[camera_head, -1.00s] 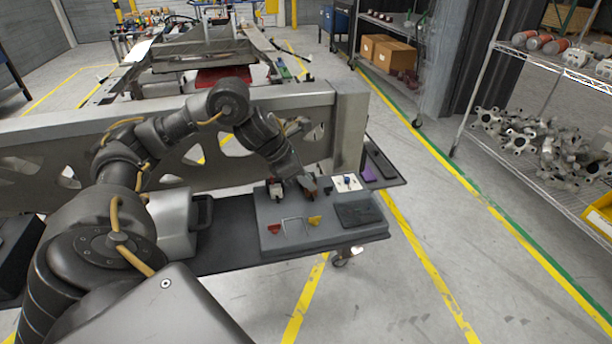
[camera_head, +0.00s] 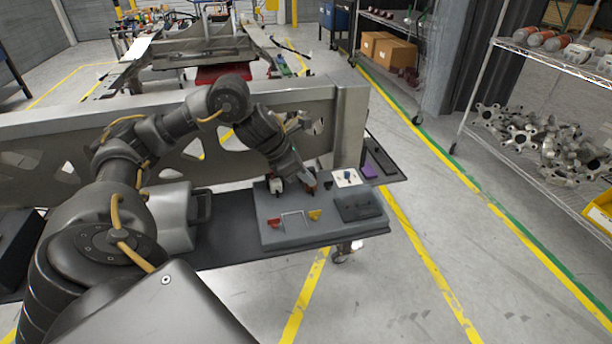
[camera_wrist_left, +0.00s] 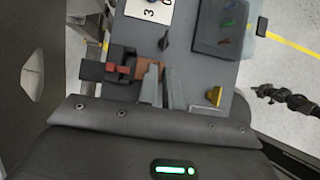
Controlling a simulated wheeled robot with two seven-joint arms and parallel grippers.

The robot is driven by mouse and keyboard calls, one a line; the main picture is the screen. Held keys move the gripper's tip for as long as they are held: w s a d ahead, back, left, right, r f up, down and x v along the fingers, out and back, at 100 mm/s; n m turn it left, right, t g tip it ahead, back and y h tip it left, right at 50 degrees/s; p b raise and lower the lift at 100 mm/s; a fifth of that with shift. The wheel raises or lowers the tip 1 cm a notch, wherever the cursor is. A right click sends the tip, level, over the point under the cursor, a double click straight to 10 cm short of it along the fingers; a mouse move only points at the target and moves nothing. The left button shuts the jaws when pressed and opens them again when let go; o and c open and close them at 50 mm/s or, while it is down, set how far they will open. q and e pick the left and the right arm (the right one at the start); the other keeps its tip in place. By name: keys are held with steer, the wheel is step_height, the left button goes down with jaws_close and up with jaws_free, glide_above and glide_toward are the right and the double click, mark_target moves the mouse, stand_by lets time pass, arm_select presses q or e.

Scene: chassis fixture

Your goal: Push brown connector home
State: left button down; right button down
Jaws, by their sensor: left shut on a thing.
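My left gripper (camera_head: 303,183) reaches down over the grey fixture board (camera_head: 268,236) from its back edge. In the left wrist view its two fingers (camera_wrist_left: 163,88) are close together, shut on the brown connector (camera_wrist_left: 148,70), which is partly hidden by a finger. The brown connector also shows small at the fingertips in the head view (camera_head: 311,187). A dark housing (camera_wrist_left: 95,71) with a red part (camera_wrist_left: 118,70) lies left of the brown connector in the wrist view; I cannot tell how far the connector sits in it. My right gripper is not in view.
A large metal beam (camera_head: 345,125) stands close behind.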

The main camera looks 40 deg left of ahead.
arm_select(q)
steer(key=shift+w+a+f, duration=0.15)
steer(key=shift+w+a, duration=0.15)
steer(key=shift+a, duration=0.25)
steer(key=c, duration=1.5)
jaws_free()
steer(key=shift+w+a+r+p, duration=0.1)
steer(key=shift+w+r+p, duration=0.05)
steer(key=shift+r+p, duration=0.3)
steer(key=shift+w+a+r+p, duration=0.1)
steer(key=shift+r+p, duration=0.1)
steer(key=shift+r, duration=0.3)
steer(key=shift+s+d+r+p, duration=0.1)
steer(key=shift+d+r+p, duration=0.05)
steer(key=shift+r+p, duration=1.9)
steer(key=shift+r, duration=0.1)
